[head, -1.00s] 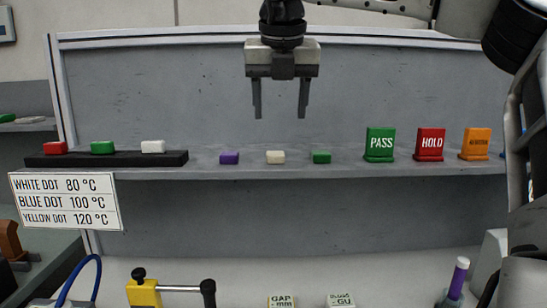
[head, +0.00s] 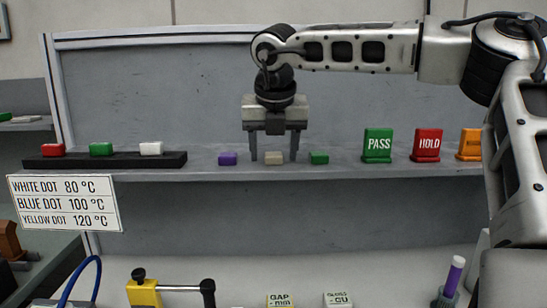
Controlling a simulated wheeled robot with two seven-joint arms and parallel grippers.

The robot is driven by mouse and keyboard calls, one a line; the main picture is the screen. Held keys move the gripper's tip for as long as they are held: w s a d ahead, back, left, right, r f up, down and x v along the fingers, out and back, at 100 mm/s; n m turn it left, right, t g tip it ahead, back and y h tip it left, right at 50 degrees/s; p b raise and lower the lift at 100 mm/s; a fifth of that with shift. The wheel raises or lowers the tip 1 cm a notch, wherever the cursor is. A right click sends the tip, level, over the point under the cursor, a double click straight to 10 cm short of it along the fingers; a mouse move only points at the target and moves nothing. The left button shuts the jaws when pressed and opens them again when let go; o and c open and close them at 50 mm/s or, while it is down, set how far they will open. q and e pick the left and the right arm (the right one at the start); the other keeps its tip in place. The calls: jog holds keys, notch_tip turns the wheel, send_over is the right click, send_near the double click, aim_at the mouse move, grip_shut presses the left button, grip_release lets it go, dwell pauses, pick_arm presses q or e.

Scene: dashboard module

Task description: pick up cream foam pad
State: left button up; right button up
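The cream foam pad (head: 273,159) is a small pale block on the grey shelf, between a purple block (head: 228,159) and a green block (head: 318,158). My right gripper (head: 274,157) points straight down over the cream pad. Its two fingers are apart, one to each side of the pad, with a visible gap on both sides. The fingertips are near the height of the pad. The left gripper is not in the head view.
A black strip (head: 60,163) at the shelf's left holds red, green and white blocks. PASS (head: 378,144), HOLD (head: 426,143) and orange (head: 469,145) signs stand to the right. A temperature card (head: 65,203) hangs at the shelf's front left.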

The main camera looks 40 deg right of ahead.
jog(key=c, duration=1)
jog(key=shift+r, duration=0.1)
